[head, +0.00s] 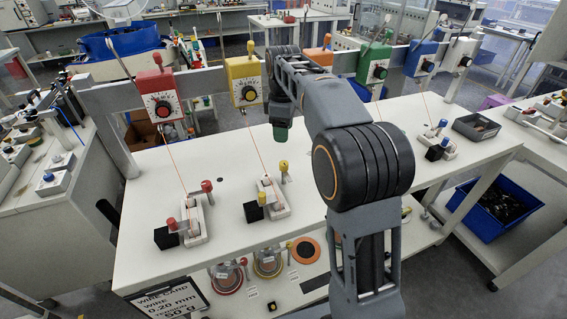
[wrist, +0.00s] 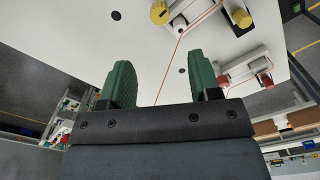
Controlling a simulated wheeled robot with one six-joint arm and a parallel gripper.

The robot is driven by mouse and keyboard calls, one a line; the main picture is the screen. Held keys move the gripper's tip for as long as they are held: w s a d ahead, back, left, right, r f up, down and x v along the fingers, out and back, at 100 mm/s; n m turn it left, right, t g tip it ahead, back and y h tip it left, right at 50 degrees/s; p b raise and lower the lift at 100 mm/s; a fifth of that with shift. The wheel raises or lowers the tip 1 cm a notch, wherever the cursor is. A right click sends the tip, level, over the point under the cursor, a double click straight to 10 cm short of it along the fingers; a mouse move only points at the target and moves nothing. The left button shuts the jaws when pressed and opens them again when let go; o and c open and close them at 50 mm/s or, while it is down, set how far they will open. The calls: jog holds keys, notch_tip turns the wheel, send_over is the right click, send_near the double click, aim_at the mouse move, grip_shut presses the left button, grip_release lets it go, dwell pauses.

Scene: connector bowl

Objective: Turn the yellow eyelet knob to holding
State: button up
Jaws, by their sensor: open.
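The yellow station (head: 272,204) is a white block on the bench with two yellow knobs, one at the back (head: 283,165) and one at the front left (head: 262,198). I cannot tell which is the eyelet knob. In the wrist view the two knobs show as a larger one (wrist: 160,12) and another (wrist: 239,16) at the top edge. A thin orange wire runs from the yellow tensioner box (head: 243,80) to the station. My gripper (head: 280,134) hangs above the bench behind the station. Its green fingers (wrist: 162,80) are apart with no knob between them.
A red station (head: 193,226) with its own knobs stands to the left on the bench, and its red knob (wrist: 264,80) shows in the wrist view. A row of coloured tensioner boxes (head: 161,95) hangs along the back rail.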

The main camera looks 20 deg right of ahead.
aim_at(283, 163)
notch_tip(283, 163, down, 12)
jog(key=shift+f+b, duration=0.15)
jog(key=shift+b, duration=0.25)
jog(key=c, duration=0.9)
